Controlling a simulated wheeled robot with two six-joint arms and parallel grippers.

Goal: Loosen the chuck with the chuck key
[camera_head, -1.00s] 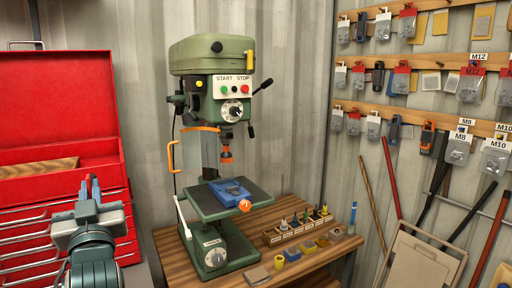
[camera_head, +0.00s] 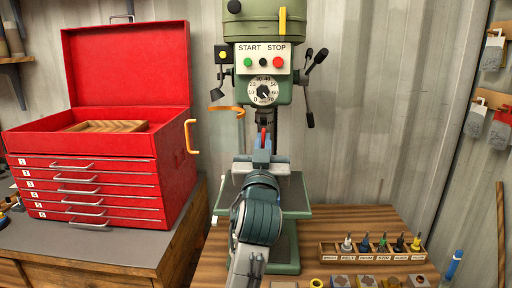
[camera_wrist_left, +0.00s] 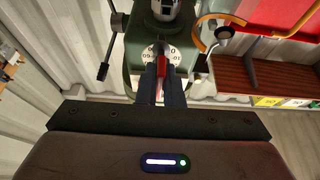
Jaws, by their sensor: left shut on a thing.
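The green drill press (camera_head: 259,60) stands ahead on the wooden bench, its dial (camera_head: 263,90) facing me. My left gripper (camera_head: 262,148) is in front of the press, below the dial. It is shut on a small red piece (camera_head: 263,137), which looks like the chuck key's handle. In the left wrist view the red piece (camera_wrist_left: 162,66) shows between the dark fingers (camera_wrist_left: 161,82), in front of the dial. The rest of the key is hidden. My right gripper is not in view.
An open red toolbox (camera_head: 90,185) stands on the left cabinet, with a yellow side handle (camera_head: 190,136). The orange-edged guard (camera_head: 226,109) is left of the chuck area. A wooden rack (camera_head: 372,253) of small tools and loose blocks sit on the bench at right.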

